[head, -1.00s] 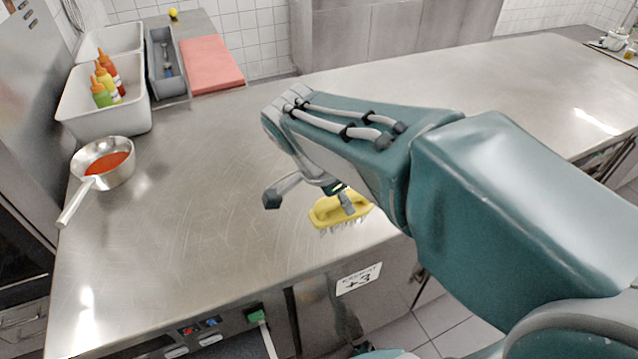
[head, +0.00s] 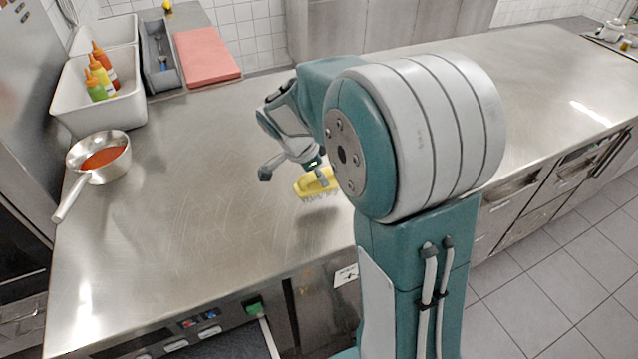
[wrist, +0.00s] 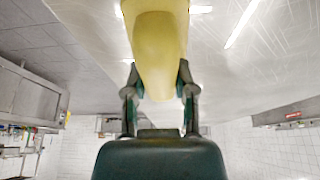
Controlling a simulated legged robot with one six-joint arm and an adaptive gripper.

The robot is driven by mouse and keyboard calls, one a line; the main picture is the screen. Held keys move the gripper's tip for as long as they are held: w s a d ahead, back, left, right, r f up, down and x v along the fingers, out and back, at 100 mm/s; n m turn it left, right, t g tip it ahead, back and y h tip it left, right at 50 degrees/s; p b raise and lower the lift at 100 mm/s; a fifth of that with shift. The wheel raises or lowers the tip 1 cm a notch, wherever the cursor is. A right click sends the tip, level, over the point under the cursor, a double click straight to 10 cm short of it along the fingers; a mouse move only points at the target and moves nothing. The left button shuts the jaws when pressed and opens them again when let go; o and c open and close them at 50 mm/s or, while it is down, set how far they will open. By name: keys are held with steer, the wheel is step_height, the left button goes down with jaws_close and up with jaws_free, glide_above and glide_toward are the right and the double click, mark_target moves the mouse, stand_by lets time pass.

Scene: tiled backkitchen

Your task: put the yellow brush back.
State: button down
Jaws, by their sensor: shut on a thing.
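The yellow brush (head: 313,186) is in my gripper (head: 294,177), its pale bristles facing down. It appears held above the steel counter, left of my arm's large joint in the head view; its right end is hidden behind the arm. In the wrist view the yellow brush body (wrist: 158,45) fills the top middle, between the two fingers, which are shut on it. No holder for the brush can be made out.
The steel counter (head: 200,210) is mostly clear around the brush. A saucepan (head: 113,170) with red sauce stands at left. Behind it are a white bin (head: 125,115) with sauce bottles, a grey tray (head: 152,60) and a red board (head: 205,60).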

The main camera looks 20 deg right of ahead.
mark_target(319, 185)
steer(key=shift+w+f, duration=0.15)
steer(key=shift+f, duration=1.55)
steer(key=shift+f, duration=0.15)
steer(key=shift+c, duration=2.2)
jaws_free()
